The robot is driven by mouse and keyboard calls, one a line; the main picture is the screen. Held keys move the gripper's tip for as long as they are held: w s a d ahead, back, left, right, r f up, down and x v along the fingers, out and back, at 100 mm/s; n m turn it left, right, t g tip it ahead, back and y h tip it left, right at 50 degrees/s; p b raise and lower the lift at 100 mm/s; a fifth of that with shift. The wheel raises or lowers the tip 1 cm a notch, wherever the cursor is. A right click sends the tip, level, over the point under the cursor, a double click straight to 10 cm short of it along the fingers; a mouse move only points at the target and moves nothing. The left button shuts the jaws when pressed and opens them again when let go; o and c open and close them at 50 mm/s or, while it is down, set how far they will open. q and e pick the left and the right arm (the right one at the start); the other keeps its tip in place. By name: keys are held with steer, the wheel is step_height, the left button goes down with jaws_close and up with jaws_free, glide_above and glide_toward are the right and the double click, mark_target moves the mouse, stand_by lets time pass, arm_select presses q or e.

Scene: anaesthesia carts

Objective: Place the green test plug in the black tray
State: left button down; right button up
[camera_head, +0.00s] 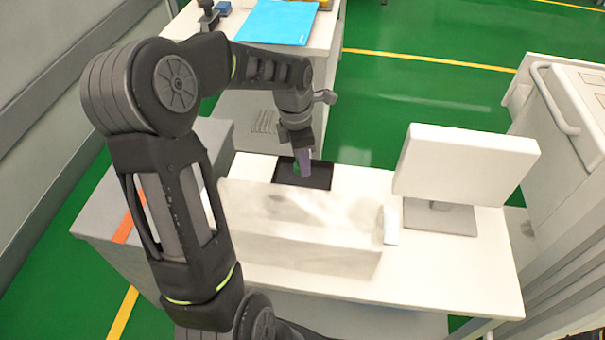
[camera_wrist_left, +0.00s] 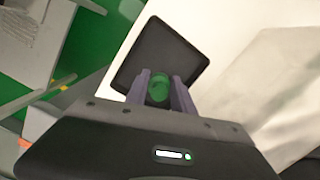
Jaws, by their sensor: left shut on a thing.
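The black tray (camera_head: 318,180) lies on the white table behind a long white box; it also shows in the left wrist view (camera_wrist_left: 178,40). My left gripper (camera_head: 303,168) points down over the tray. Its fingers (camera_wrist_left: 161,88) are shut on the green test plug (camera_wrist_left: 159,86), which shows between them in the wrist view. In the head view only a bit of green (camera_head: 296,168) shows by the fingertips. I cannot tell whether the plug touches the tray floor. My right gripper is not in view.
The long white box (camera_head: 300,235) stands in front of the tray, close to it. A white monitor (camera_head: 465,165) stands to the right. A cart with a blue folder (camera_head: 278,22) stands behind. A grey cabinet (camera_head: 120,215) is at left.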

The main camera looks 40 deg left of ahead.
mark_target(302, 183)
arm_select(q)
steer(key=shift+f+b, duration=0.4)
steer(key=shift+f, duration=2.1)
steer(key=shift+f, duration=0.1)
steer(key=shift+f, duration=0.15)
steer(key=c, duration=1.1)
jaws_free()
steer(key=shift+r, duration=0.4)
steer(key=r, duration=0.4)
steer(key=r+p, duration=0.1)
steer(key=r, duration=0.2)
steer(key=a+r+p, duration=0.1)
steer(key=r, duration=0.3)
steer(key=shift+s+r, duration=0.35)
steer(key=shift+s, duration=0.05)
